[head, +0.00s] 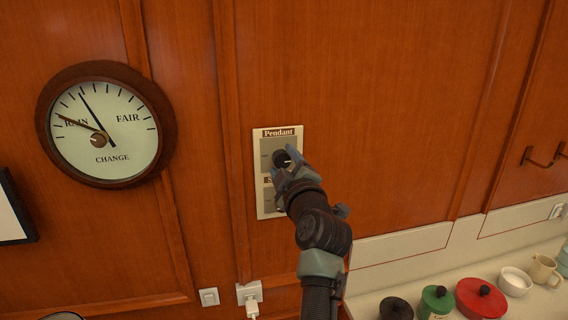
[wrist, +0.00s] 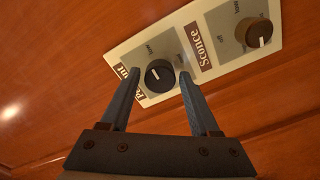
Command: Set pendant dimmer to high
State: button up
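The Pendant dimmer is a round black knob (wrist: 159,76) with a pale pointer mark, on a cream wall plate (wrist: 150,47) under a dark "Pendant" label. My gripper (wrist: 161,74) is open, with one finger on each side of the knob. A gap shows on both sides in the wrist view; I cannot tell how deep the tips reach. In the head view my gripper (head: 285,165) is at the plate's upper half. The small scale lettering is too blurred to read surely.
A round barometer (head: 105,125) hangs on the wood panelling to the left. A counter with lidded pots (head: 480,298) is at lower right.

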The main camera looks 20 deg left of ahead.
grip_shut()
